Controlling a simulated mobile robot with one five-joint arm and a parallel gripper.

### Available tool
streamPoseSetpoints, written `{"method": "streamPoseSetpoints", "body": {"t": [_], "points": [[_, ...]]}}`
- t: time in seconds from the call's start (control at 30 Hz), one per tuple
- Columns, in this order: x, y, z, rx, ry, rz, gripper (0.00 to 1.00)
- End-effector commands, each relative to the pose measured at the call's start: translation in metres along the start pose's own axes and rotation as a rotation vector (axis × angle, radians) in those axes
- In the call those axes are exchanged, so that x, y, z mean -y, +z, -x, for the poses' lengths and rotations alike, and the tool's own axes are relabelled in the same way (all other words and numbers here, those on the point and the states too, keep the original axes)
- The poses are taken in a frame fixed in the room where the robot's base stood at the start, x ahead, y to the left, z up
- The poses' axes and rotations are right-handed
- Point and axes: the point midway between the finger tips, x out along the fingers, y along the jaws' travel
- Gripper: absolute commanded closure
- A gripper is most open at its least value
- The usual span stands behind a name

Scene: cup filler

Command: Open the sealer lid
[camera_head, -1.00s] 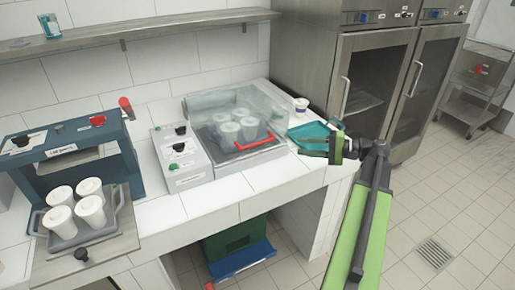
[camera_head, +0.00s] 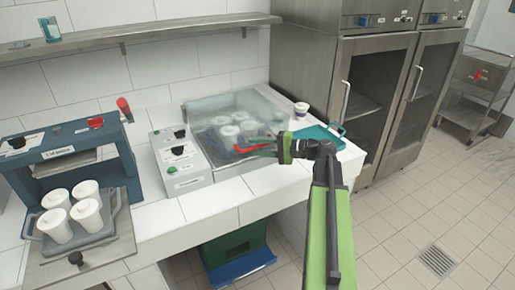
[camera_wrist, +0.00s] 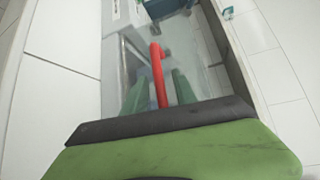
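The lid lies down over the cups. Its red handle (camera_head: 247,149) is at the front edge, partly hidden by my gripper (camera_head: 264,144). In the wrist view the red handle (camera_wrist: 158,75) runs between the two green fingers of my gripper (camera_wrist: 159,88), which are apart, with a gap visible beside the bar. I cannot tell whether either finger touches it.
A control box (camera_head: 180,158) with knobs adjoins the sealer's left side. A blue machine (camera_head: 125,160) and a tray of white cups (camera_head: 110,222) stand further left. A teal tray (camera_head: 325,137) and small cup (camera_head: 301,109) are to the right. A steel cabinet (camera_head: 345,85) stands behind.

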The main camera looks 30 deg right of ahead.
Motion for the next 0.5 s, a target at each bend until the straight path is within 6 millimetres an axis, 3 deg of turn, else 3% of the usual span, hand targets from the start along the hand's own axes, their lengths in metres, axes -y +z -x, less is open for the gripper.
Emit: {"method": "streamPoseSetpoints", "body": {"t": [0.17,0.43,0.5], "points": [[0.0002,0.0004,-0.0007,0.001,0.0,0.0,0.66],[0.0001,0.0004,-0.0004,0.001,0.0,0.0,1.0],[0.0001,0.0003,-0.0004,0.001,0.0,0.0,1.0]]}}
